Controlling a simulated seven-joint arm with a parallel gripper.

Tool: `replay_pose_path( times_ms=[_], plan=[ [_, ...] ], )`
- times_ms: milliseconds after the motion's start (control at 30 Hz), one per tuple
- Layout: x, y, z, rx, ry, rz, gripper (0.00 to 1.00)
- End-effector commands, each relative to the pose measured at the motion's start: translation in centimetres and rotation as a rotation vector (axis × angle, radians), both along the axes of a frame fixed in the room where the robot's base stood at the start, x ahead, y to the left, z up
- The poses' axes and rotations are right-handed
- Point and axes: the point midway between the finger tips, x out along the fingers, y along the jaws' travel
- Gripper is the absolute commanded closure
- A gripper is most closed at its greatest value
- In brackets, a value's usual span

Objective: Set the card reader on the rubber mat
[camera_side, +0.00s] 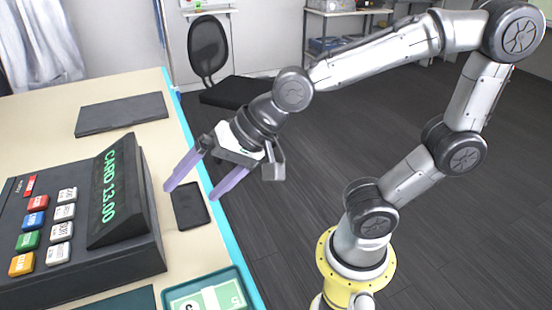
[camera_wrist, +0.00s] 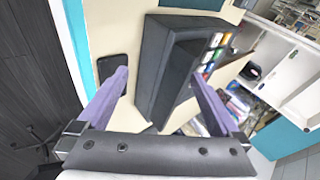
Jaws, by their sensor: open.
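The card reader appears to be the small flat black slab (camera_side: 190,205) lying on the cream counter, beside the register and near the blue edge. It also shows in the wrist view (camera_wrist: 112,62), partly hidden by the left finger. My gripper (camera_side: 190,193) is open and empty, its two purple fingers pointing down at the counter. In the side view the fingertips straddle the slab. In the wrist view the gripper (camera_wrist: 160,73) has the slab at its left fingertip, not centred between the fingers. A dark grey flat rectangle (camera_side: 122,114), likely the rubber mat, lies bare farther back.
A bulky dark register (camera_side: 80,260) with coloured keys and a "CARD 13.00" display stands left of the slab. A teal tray with banknotes (camera_side: 210,290) sits at the front. Cream counter (camera_side: 160,145) is clear between slab and rectangle. A chair (camera_side: 210,50) stands behind.

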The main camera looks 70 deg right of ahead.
Motion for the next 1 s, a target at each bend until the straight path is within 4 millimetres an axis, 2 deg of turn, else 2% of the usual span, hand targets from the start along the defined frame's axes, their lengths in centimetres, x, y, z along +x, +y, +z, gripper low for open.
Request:
replay_pose_path(
  times_ms=[33,200,300,400,600,1000],
  plan=[
    [-1.1,-2.3,0.4,-0.101,-0.017,0.051,0.00],
    [-5.8,-8.1,0.2,-0.437,-0.014,0.276,0.00],
    [-8.3,-10.3,-0.2,-0.575,0.012,0.386,0.00],
    [-10.1,-11.7,-0.5,-0.664,0.035,0.468,0.00],
    [-11.3,-12.5,-0.7,-0.723,0.057,0.532,0.00],
    [-11.0,-12.3,-0.7,-0.713,0.052,0.525,0.00]
  ],
)
